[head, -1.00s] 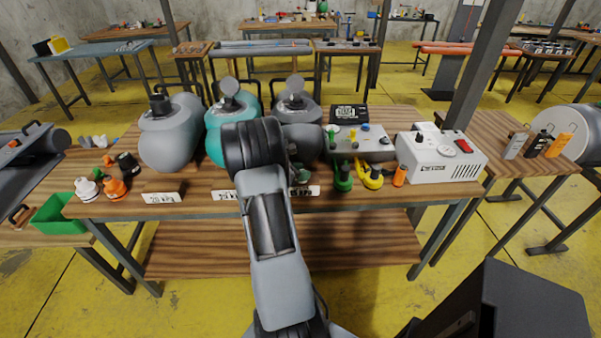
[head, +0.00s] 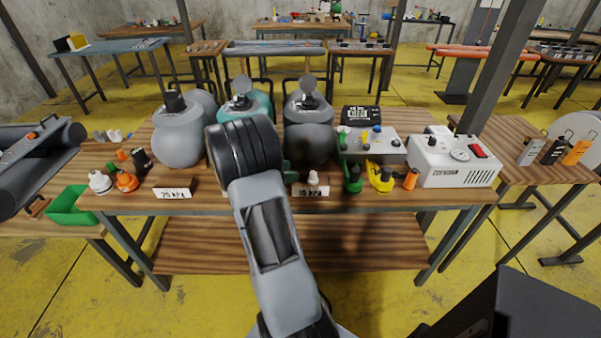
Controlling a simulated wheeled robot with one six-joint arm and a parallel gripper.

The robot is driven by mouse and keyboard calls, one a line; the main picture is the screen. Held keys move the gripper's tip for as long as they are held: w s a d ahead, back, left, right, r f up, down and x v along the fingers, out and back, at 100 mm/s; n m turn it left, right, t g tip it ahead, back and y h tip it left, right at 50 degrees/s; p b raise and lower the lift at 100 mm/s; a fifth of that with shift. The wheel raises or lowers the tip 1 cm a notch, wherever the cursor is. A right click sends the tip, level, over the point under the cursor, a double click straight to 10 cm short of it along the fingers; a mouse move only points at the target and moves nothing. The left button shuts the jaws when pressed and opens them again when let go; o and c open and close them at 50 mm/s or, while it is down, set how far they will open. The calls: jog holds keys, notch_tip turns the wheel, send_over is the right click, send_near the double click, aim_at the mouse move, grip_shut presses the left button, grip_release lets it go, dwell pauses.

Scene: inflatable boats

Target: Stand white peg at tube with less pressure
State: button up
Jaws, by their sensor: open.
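Three fat tubes stand along the table: a grey one (head: 178,140) at left, a teal one (head: 240,108) mostly behind my arm, and a dark grey one (head: 309,143) at right. A small white peg (head: 313,177) stands upright at the right tube's number card (head: 310,190). The left tube has its own card (head: 174,193); the small figures are hard to read. My gripper (head: 288,172) is mostly hidden behind my arm, just left of the white peg; it is open and apart from the peg.
White and orange valve caps (head: 126,181) sit at the table's left, near a green bin (head: 72,206). Green and yellow fittings (head: 379,177), an orange piece (head: 411,179), a control box (head: 371,143) and a white pump (head: 456,160) fill the right side.

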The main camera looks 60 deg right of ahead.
jog(key=s+a+r+m+t+y, duration=0.1)
jog(key=a+r+m+t+y, duration=0.1)
jog(key=a, duration=1)
jog(key=s+a+r+m+t+y, duration=0.2)
jog(key=a+m+t+y, duration=0.2)
jog(key=a, duration=0.8)
jog(key=s+a+r+m+t+y, duration=0.1)
jog(key=a+m+t+y, duration=0.3)
jog(key=a, duration=0.8)
jog(key=shift+s+a+r+m+y, duration=0.35)
jog(key=shift+r+m+y, duration=0.45)
jog(key=shift+m+y, duration=0.25)
jog(key=shift+r, duration=0.1)
